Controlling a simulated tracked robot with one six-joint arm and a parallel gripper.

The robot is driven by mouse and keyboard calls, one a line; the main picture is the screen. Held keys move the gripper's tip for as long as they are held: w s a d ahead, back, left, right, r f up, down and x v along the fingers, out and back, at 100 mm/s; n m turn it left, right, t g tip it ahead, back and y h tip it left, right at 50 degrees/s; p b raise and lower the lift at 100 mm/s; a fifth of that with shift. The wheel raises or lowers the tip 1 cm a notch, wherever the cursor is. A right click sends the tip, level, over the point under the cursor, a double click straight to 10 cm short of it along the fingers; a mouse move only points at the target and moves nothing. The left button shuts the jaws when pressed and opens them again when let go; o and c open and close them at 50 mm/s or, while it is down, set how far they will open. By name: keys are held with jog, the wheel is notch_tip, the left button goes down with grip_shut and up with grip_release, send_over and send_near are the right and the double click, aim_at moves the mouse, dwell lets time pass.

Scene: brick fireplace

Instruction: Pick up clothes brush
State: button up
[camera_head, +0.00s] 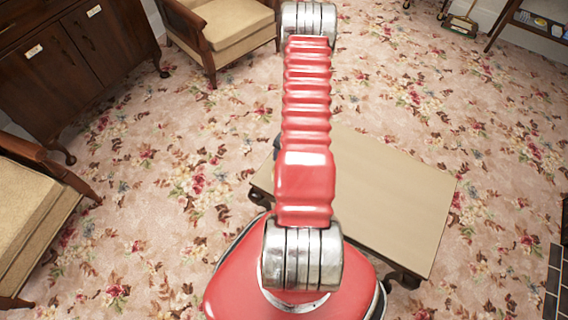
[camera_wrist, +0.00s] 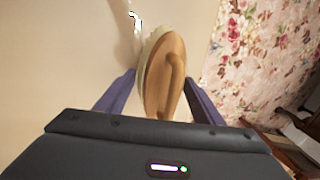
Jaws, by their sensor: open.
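The clothes brush (camera_wrist: 159,72) shows in the wrist view, with a wooden back, a raised wooden handle and a pale edge along its left side. It lies lengthwise ahead of my gripper (camera_wrist: 160,85). My gripper is open, with one purple finger on each side of the brush's near end. I cannot tell whether either finger touches it. In the head view, neither the brush nor my gripper shows; my red arm rises through the middle of the picture.
A pale surface (camera_wrist: 60,60) lies left of the brush, and flowered carpet (camera_wrist: 260,45) lies to the right. In the head view, a low table (camera_head: 395,190) stands close beside my base. Armchairs (camera_head: 225,35) and a dark cabinet (camera_head: 75,60) stand to the left. Open carpet lies between.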

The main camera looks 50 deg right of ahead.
jog(key=shift+f, duration=0.25)
jog(key=shift+c, duration=0.2)
jog(key=c, duration=0.8)
jog(key=shift+c, duration=0.2)
jog(key=shift+r, duration=0.15)
jog(key=shift+w+r, duration=0.1)
jog(key=shift+r, duration=0.3)
jog(key=c, duration=0.4)
jog(key=shift+r, duration=4.5)
jog(key=shift+c, duration=0.3)
